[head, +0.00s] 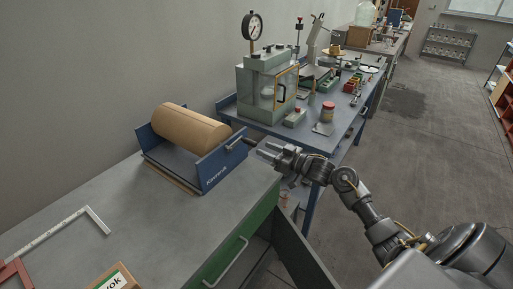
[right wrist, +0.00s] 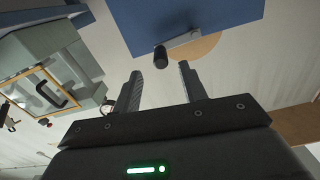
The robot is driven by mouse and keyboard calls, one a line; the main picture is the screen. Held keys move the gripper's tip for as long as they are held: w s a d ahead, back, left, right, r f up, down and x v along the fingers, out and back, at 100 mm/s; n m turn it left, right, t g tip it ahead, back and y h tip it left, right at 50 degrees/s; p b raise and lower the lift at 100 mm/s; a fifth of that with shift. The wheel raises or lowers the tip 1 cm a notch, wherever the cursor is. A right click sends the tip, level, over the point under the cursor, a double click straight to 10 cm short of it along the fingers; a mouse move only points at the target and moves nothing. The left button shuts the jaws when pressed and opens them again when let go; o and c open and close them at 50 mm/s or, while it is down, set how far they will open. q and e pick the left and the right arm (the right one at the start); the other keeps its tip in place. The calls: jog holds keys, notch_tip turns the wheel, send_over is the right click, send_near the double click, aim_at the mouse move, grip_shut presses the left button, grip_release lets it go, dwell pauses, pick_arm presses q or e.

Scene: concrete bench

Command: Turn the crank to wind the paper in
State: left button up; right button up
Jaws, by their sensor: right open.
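A brown paper roll (head: 190,129) lies in a blue holder (head: 222,165) on the near bench. The crank (head: 237,143) is on the holder's right end plate, partly hard to make out in the head view. In the right wrist view, its metal arm (right wrist: 184,40) and black knob (right wrist: 161,57) stand out from the blue plate (right wrist: 215,14). My right gripper (head: 264,152) is open beside the crank. In the wrist view, the knob appears between and just beyond the fingertips (right wrist: 160,72); the fingers do not hold it. My left gripper is not in view.
The near grey bench (head: 105,203) has a white angle ruler (head: 62,229), a red frame and a labelled box (head: 117,278) at the front left. A blue table (head: 330,142) behind carries a gauge chamber (head: 268,85) and small items. Open floor lies right.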

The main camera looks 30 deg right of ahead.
jog(key=v, duration=0.3)
jog(key=shift+s+d, duration=0.15)
jog(key=shift+s, duration=0.15)
